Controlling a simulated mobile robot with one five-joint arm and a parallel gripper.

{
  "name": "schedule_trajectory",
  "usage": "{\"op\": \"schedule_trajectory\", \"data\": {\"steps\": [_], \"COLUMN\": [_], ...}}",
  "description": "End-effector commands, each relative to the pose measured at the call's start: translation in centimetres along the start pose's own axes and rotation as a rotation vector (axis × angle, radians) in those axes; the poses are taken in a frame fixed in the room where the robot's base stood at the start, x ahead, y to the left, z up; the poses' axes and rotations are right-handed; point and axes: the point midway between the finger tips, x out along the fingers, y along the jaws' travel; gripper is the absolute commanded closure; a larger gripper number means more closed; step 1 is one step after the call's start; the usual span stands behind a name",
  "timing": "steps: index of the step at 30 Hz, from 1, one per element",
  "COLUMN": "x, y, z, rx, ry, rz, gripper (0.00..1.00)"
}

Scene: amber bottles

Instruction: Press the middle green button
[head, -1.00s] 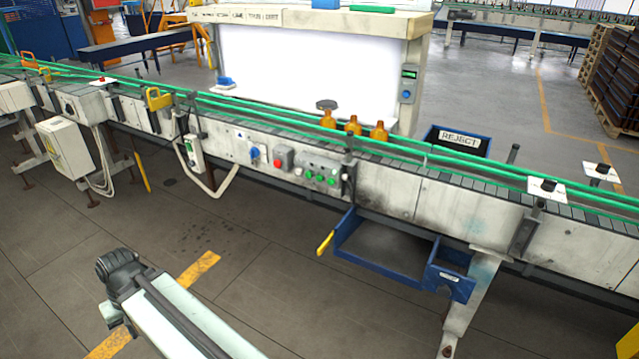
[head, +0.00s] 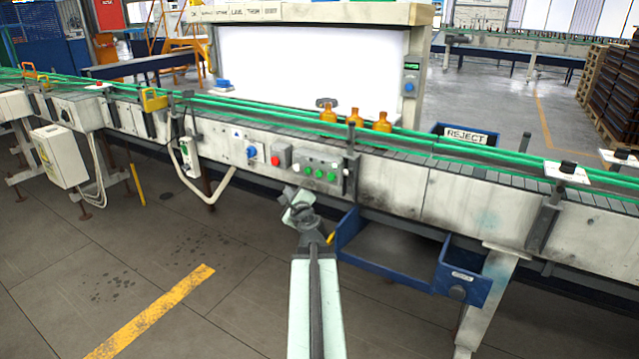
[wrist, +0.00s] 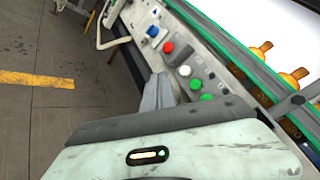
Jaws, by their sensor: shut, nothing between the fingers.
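A grey control panel (head: 341,180) on the side of the conveyor carries a row of three green buttons. The middle green button (head: 320,174) sits between the other two in the head view. In the wrist view two green buttons show beside a white button (wrist: 185,70); the third is not clearly seen, perhaps hidden by my gripper. My gripper (head: 289,191) is just below and left of the panel in the head view. It looks shut and empty, and its fingers (wrist: 158,88) point along the conveyor side in the wrist view. I see no contact with a button.
A red button (head: 275,157) and a blue knob (head: 251,152) are left of the panel. Several amber bottles (head: 354,117) stand on the conveyor. A blue open bin (head: 385,252) hangs below, right of my arm. The floor in front is clear.

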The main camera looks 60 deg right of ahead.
Motion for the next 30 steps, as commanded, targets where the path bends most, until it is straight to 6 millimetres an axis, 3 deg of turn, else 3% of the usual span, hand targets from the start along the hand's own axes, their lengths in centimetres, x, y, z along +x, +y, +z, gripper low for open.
{"op": "schedule_trajectory", "data": {"steps": [1, 4, 19, 30], "x": [-0.2, -0.5, -0.3, 2.5], "y": [-0.7, -1.9, -2.5, -4.7], "z": [-1.4, -2.8, -3.3, -5.8], "rx": [0.032, 0.072, 0.082, 0.082], "ry": [0.018, 0.039, 0.045, 0.045], "rz": [-0.027, -0.061, -0.069, -0.069], "gripper": [1.0, 1.0, 1.0, 1.0]}}
